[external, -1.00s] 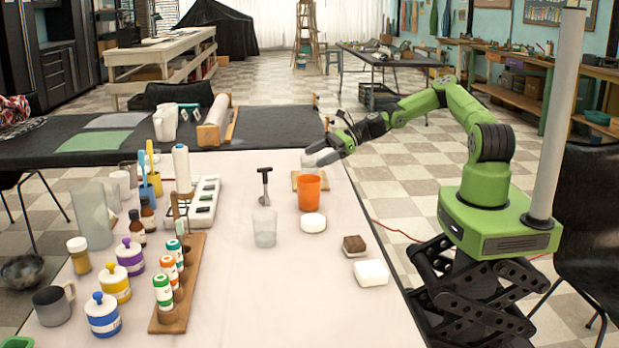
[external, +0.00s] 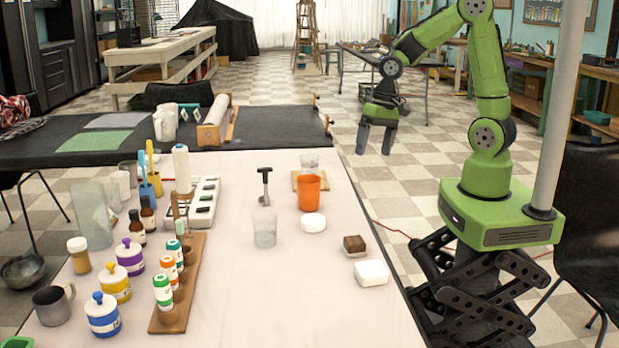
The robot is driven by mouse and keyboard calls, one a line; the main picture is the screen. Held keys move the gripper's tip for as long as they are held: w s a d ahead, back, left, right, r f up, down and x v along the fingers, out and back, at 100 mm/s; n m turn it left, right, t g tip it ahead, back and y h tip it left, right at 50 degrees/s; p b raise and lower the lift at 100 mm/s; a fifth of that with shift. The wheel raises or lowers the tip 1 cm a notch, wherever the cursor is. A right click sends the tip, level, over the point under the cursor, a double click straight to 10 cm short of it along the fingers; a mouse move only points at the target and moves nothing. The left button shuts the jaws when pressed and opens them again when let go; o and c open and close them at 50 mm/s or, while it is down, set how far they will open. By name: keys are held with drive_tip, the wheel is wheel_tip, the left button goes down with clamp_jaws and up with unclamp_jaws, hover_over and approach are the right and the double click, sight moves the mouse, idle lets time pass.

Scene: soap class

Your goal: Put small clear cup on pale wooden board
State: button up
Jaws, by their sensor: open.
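A small clear cup (external: 309,160) stands upright at the far right of the white table. It appears to rest on the pale wooden board (external: 295,181), behind the orange cup (external: 309,193). The orange cup hides much of the board and the lower part of the clear cup, so their contact is partly hidden. My gripper (external: 375,151) is open and empty, pointing down. It is raised to the right of the clear cup, past the table's right edge and apart from everything.
A larger clear cup (external: 265,227) stands mid-table near a dark-headed tool (external: 265,185). A round white piece (external: 312,222), a brown-topped block (external: 354,245) and a white block (external: 371,273) lie along the right. Bottles and jars crowd the left; the front middle is clear.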

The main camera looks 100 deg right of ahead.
drive_tip(key=s+a+r+n+t, duration=0.1)
drive_tip(key=s+a+r+n, duration=0.3)
drive_tip(key=s+r+n, duration=0.2)
drive_tip(key=s+a+r+n+t+h, duration=0.1)
drive_tip(key=s+a+r+n+t, duration=0.1)
drive_tip(key=s+a+r+n, duration=0.2)
drive_tip(key=s+r+n, duration=0.1)
drive_tip(key=s, duration=0.2)
drive_tip(key=shift+s+a+r+n, duration=0.2)
drive_tip(key=shift+a+r+n, duration=0.15)
drive_tip(key=shift+n, duration=0.05)
